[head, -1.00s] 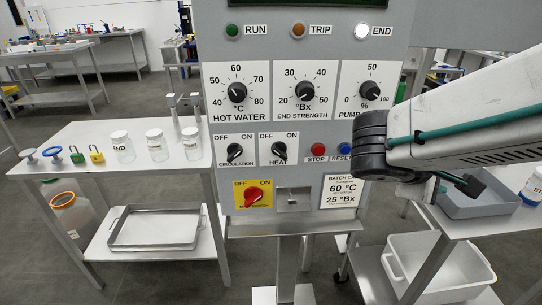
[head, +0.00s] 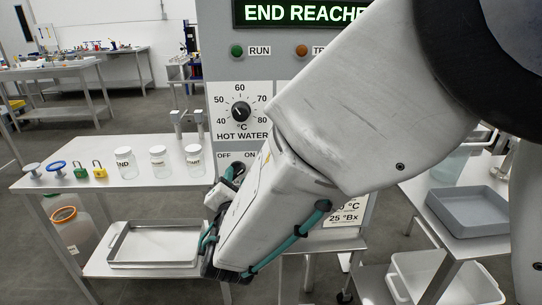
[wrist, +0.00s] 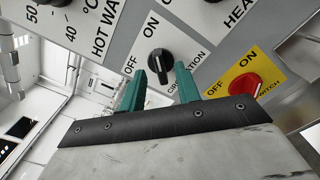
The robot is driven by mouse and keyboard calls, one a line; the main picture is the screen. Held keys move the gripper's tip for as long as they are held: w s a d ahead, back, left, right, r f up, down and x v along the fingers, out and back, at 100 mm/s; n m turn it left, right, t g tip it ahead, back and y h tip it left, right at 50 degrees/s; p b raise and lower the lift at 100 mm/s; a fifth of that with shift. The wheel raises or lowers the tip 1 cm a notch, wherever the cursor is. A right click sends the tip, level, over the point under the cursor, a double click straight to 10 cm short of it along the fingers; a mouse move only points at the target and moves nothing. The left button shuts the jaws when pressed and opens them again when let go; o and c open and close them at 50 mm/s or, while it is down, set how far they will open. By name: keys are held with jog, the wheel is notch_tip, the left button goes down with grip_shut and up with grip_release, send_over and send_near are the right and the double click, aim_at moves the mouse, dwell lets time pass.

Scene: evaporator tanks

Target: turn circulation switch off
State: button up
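The circulation switch (wrist: 160,62) is a black rotary knob on a white label plate of the grey panel, in the wrist view. OFF and ON are printed on either side of it; a small pale mark on the knob seems to face the ON side. My gripper (wrist: 160,74) is open, its two teal fingers apart and empty. The fingertips are just short of the knob, one toward each side of it; contact cannot be told. In the head view my arm hides the switch, and only the top of its OFF/ON label (head: 236,155) shows.
The yellow main switch plate with a red knob (wrist: 243,86) is close right of the fingers. The heat label (wrist: 240,12) is above right. The hot water dial (head: 240,111) is above the circulation label. Left, a metal table (head: 120,187) holds jars and padlocks.

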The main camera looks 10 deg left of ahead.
aim_at(237, 171)
jog(key=shift+x, duration=1.1)
grip_shut()
jog(key=shift+n, duration=0.3)
jog(key=n, duration=0.8)
jog(key=shift+a, duration=0.1)
jog(key=n, duration=0.9)
jog(key=shift+a, duration=0.1)
jog(key=shift+n, duration=0.3)
